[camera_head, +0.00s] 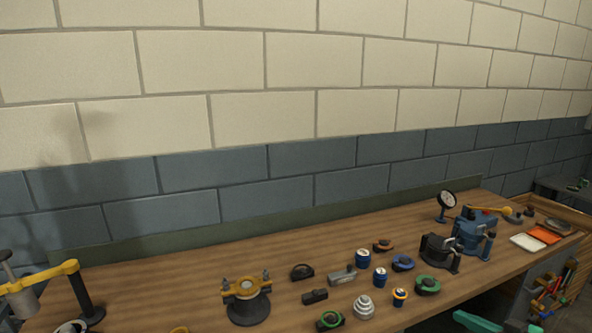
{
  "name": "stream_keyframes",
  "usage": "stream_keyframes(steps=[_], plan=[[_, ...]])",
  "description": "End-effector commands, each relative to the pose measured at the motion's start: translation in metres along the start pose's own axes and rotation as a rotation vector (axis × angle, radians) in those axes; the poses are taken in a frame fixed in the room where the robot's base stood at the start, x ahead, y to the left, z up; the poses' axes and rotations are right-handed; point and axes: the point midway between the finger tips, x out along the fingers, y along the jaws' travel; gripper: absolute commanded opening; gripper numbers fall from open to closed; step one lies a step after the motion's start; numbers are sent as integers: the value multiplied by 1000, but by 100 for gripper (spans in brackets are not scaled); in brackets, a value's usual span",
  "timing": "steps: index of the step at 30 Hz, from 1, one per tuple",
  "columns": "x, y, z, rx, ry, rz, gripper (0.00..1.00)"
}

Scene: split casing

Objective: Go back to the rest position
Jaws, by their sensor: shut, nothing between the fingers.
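My gripper is not in view, and I cannot see what pose my arm is in. The wooden workbench (160,290) runs along the wall from the lower left to the right. A casing-like part with a dark round base and yellow fittings (247,300) stands upright near the bench's middle. Nothing is seen touching it.
Several small parts, including a stepped silver piece (364,307) and a green-and-black ring (427,285), lie right of the casing. Blue and dark vises (473,232) stand farther right. A yellow-armed black stand (85,295) is at left. The bench's left-centre is mostly clear.

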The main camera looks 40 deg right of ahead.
Motion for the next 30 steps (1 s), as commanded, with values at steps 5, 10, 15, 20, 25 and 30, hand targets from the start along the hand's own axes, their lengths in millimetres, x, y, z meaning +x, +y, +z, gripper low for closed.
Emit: stream_keyframes(steps=[5, 10, 15, 20, 25, 30], plan=[[16, -8, 12, 16, -12, 6, 0], [38, -20, 33, 45, -31, 21, 0], [65, -38, 58, 76, -54, 40, 0], [94, -62, 90, 105, -84, 65, 0], [133, -109, 145, 137, -132, 103, 0], [162, -168, 200, 145, -175, 143, 0]])
